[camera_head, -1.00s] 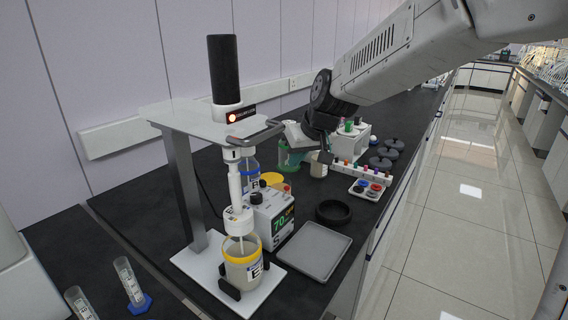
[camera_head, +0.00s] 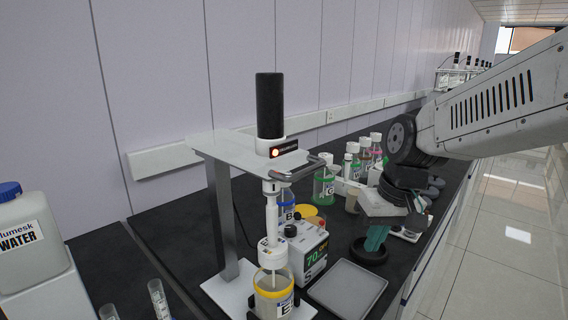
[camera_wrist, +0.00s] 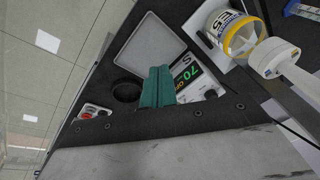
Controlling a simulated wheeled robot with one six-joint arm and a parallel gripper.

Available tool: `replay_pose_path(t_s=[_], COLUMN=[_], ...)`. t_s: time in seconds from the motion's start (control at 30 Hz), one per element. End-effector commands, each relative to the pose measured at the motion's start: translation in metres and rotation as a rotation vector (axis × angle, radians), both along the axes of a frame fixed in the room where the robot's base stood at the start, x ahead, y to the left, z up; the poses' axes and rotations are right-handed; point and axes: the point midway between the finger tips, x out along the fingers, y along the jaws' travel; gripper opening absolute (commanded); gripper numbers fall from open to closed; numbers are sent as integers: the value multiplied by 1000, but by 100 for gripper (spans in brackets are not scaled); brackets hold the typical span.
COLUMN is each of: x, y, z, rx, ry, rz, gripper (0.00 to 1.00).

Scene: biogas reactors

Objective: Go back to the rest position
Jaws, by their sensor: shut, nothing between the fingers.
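My gripper (camera_head: 375,240) hangs from the arm at the right of the head view, its teal fingers pointing down over the bench. In the wrist view the teal fingers (camera_wrist: 157,84) are together with nothing between them. A black ring (camera_head: 368,251) lies on the bench behind or below the fingertips; I cannot tell the gap. A grey tray (camera_head: 347,289) lies in front of the gripper, empty. The stirrer stand (camera_head: 222,215) with its black motor stands to the left, its shaft reaching into a yellow-rimmed jar (camera_head: 273,298).
A white box with a green 70 display (camera_head: 311,252) stands between the stand and gripper. Several capped bottles (camera_head: 325,180) stand behind. A water container (camera_head: 30,242) is at the left. The floor (camera_head: 500,240) at the right is clear.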

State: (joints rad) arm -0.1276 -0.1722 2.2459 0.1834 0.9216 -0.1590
Motion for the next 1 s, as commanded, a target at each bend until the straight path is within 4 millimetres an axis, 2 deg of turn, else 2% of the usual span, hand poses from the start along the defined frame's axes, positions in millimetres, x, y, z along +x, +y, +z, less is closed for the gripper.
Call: replay_pose_path(t_s=[0.03, 0.2, 0.3, 0.4, 0.5, 0.6, 1.0], x=[-26, -112, -155, -184, -199, -203, -203], y=[-10, -44, -61, -72, -78, -80, -81], z=[4, 10, 10, 10, 12, 16, 20], rx=[-16, -84, -120, -143, -151, -147, -144], ry=[26, 108, 128, 118, 86, 52, 34], rz=[-19, -91, -132, -159, -175, -188, -196], gripper=[0, 0, 0, 0, 0, 0, 0])
